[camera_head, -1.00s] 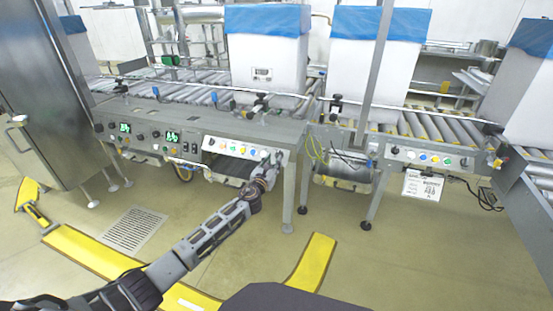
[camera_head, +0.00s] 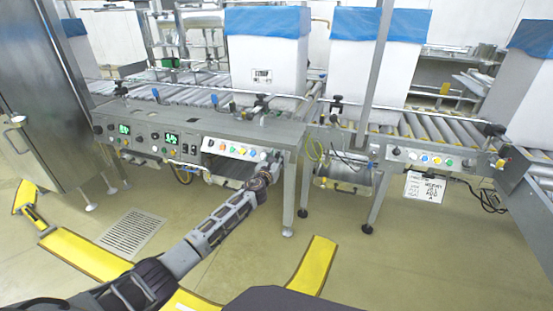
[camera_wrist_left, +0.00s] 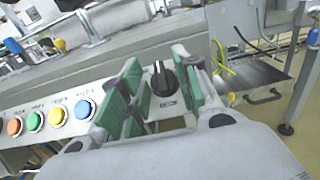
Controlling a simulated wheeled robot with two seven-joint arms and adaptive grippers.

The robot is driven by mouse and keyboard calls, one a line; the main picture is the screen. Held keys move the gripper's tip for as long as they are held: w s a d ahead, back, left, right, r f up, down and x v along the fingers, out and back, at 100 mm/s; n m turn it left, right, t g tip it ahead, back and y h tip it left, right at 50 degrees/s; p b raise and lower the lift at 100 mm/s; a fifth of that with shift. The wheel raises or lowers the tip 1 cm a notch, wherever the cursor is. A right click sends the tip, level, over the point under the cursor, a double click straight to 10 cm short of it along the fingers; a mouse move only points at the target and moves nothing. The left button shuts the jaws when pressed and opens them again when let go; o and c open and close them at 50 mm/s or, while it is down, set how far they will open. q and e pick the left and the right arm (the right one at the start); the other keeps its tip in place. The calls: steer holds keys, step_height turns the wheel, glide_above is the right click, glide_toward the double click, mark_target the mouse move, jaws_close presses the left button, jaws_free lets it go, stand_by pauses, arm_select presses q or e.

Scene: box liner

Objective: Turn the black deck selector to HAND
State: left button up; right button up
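The black deck selector (camera_wrist_left: 162,78) is a round dark knob with a raised grip bar on the front panel. In the left wrist view it shows between the two green-padded fingers of my left gripper (camera_wrist_left: 160,92). The fingers are spread, one on each side of it. I cannot tell whether they touch it. The grip bar looks close to upright; the lettering below it is too small to read. In the head view my left gripper (camera_head: 268,168) is at the right end of the button panel and hides the selector. My right gripper is out of view.
Orange, green, yellow and blue buttons (camera_wrist_left: 84,109) sit in a row left of the selector. Roller conveyors (camera_head: 190,92) carry white boxes with blue liners (camera_head: 268,60). A second button panel (camera_head: 430,159) is to the right. A table leg (camera_head: 289,200) stands beside my gripper.

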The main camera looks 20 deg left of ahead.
arm_select(q)
steer(key=shift+c, duration=0.2)
steer(key=c, duration=0.6)
